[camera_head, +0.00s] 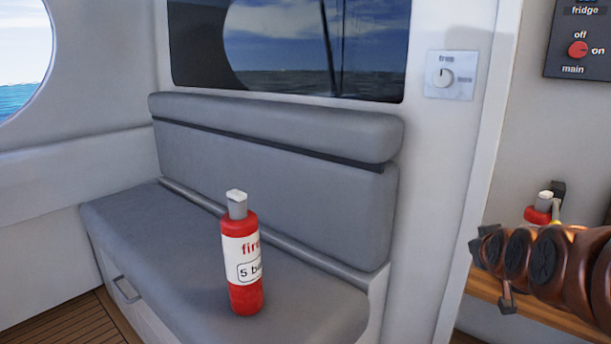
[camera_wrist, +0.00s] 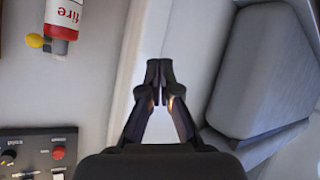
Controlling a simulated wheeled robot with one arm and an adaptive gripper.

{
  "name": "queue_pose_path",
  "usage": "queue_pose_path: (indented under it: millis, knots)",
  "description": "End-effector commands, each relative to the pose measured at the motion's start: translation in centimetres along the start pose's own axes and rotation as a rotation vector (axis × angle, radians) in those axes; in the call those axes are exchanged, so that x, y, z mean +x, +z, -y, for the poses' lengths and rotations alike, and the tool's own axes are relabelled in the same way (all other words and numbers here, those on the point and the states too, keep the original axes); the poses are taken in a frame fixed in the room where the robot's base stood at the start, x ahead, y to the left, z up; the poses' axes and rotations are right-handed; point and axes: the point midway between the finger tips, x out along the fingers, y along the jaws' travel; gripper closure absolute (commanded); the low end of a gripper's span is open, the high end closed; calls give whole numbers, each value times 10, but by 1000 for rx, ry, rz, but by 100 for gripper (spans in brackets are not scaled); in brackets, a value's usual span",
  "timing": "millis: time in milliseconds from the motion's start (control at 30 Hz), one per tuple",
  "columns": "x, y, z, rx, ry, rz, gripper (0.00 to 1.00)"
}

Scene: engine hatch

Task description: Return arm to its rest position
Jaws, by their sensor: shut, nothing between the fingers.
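My gripper (camera_wrist: 160,82) shows in the wrist view with its two dark fingertips together and nothing between them. It points at a pale wall edge between the panel wall and the seat. In the head view, my copper-coloured arm reaches in from the right edge, and the gripper's fingers cannot be made out there. A red fire extinguisher (camera_head: 243,265) with a white label and grey top stands upright on the grey bench seat (camera_head: 160,230), apart from my arm.
A second red extinguisher (camera_head: 538,214) is at the right wall behind my arm; a red extinguisher with a yellow part also shows in the wrist view (camera_wrist: 65,18). A wooden ledge (camera_head: 535,314) lies below my arm.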

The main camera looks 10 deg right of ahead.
Motion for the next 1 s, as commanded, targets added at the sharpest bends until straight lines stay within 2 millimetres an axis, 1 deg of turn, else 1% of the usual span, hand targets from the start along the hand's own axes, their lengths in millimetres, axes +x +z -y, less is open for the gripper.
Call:
queue_pose_path:
  millis: [33, 100, 167, 200, 267, 400, 467, 500, 567, 733, 867, 900, 1000]
  knots:
    - [-16, -13, 13, -2, -39, 38, 100]
    - [-30, -11, 33, 0, -89, 101, 100]
    - [-44, -9, 48, 2, -128, 155, 100]
    - [-53, -7, 58, 2, -153, 192, 100]
    - [-68, -5, 72, 2, -187, 249, 100]
    - [-109, 0, 98, -6, -255, 377, 100]
    - [-128, 3, 108, -10, -281, 436, 100]
    - [-141, 5, 114, -12, -297, 474, 100]
    - [-161, 8, 121, -18, -318, 533, 100]
    - [-223, 17, 134, -40, -361, 705, 100]
    - [-273, 22, 138, -60, -380, 836, 100]
    - [-289, 24, 138, -68, -383, 878, 100]
    - [-326, 27, 135, -86, -384, 973, 100]
